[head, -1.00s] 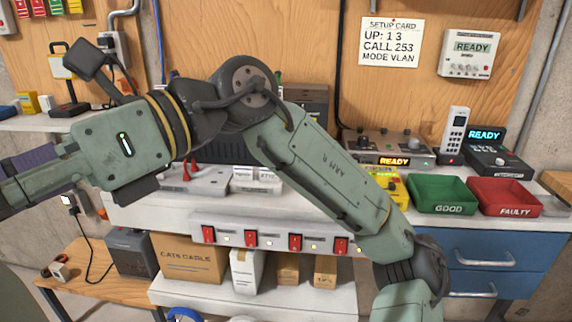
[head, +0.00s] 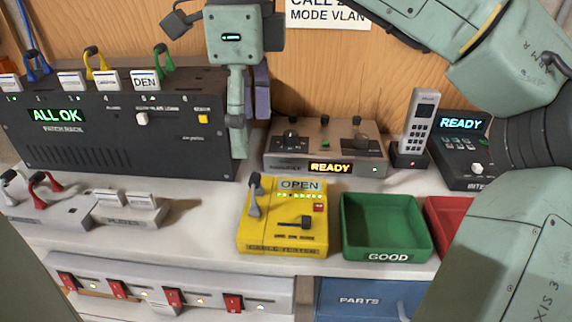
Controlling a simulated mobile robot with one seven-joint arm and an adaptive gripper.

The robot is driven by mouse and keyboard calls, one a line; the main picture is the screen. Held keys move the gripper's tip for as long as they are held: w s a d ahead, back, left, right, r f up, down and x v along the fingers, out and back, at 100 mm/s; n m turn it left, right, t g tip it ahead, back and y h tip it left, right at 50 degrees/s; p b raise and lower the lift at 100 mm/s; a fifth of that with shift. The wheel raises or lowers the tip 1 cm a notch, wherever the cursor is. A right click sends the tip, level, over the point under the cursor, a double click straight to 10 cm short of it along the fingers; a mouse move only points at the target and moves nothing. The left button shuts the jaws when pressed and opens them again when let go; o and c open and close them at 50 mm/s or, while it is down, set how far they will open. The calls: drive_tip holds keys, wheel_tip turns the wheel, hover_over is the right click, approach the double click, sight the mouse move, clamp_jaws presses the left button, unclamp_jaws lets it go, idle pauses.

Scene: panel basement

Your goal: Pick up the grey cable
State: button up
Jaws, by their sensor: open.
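A short grey cable (head: 255,196) stands as a small loop at the left side of the yellow cable tester (head: 283,222), whose display reads OPEN. Another pale grey cable end (head: 9,180) shows at the far left edge, partly cut off, beside a red cable (head: 44,184) on a light grey holder (head: 70,212). My gripper (head: 240,145) points down in front of the right end of the black patch rack (head: 110,125). It is open and empty, above and slightly left of the tester's grey cable, apart from it. Its far finger is partly hidden.
Blue, yellow and green cables loop on top of the rack. Behind the tester is a grey box (head: 325,150) reading READY. A green GOOD tray (head: 386,222) stands right of the tester; a red tray (head: 440,215) is partly hidden by my arm. Bare bench lies left of the tester.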

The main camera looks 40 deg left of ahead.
sight(254, 176)
drive_tip(key=shift+w, duration=0.35)
wheel_tip(254, 176, down, 4)
drive_tip(key=shift+s+f+b, duration=0.15)
drive_tip(key=shift+f+b, duration=0.1)
drive_tip(key=shift+b, duration=0.5)
drive_tip(key=shift+s+f+p, duration=0.15)
drive_tip(key=shift+f+p, duration=0.25)
drive_tip(key=shift+f, duration=2.65)
drive_tip(key=shift+c, duration=0.5)
drive_tip(key=c, duration=1.1)
